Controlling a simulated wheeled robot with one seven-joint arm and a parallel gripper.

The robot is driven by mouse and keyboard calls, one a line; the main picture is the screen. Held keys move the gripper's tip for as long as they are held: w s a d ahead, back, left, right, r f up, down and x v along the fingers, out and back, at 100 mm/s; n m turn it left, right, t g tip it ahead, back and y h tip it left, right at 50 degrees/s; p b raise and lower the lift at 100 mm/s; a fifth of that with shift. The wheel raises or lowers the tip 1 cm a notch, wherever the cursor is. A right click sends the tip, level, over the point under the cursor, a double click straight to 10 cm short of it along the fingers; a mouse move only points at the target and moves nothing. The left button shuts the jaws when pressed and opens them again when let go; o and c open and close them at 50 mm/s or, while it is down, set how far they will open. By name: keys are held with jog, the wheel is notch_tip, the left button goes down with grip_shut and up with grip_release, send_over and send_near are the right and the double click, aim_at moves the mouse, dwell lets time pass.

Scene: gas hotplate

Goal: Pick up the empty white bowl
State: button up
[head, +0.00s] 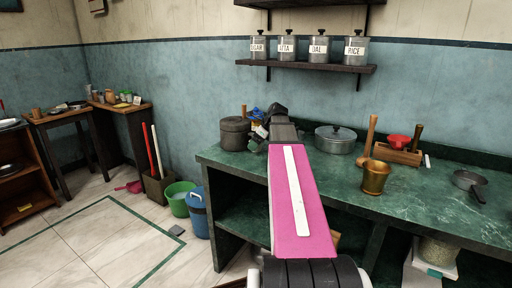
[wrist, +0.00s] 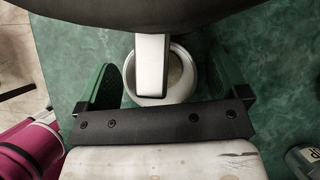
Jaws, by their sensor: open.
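The white bowl (wrist: 191,82) shows in the wrist view on the green counter, between the two green fingers of my gripper (wrist: 162,82). Its rim and part of its grey inside show, and no contents can be made out. A grey bar crosses the middle of the bowl, and a dark rounded shape covers its far side. The fingers are apart, one on each side of the bowl, and I cannot tell their height over it. In the head view my gripper (head: 278,118) is over the counter's back left part, and the bowl is hidden behind my arm.
A brass mortar (head: 375,178) and a small saucepan (head: 469,184) stand farther right. A wall shelf (head: 310,66) holds several labelled canisters.

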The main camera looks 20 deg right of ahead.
jog(key=shift+w+a+f, duration=0.1)
jog(key=shift+f, duration=0.1)
jog(key=c, duration=1)
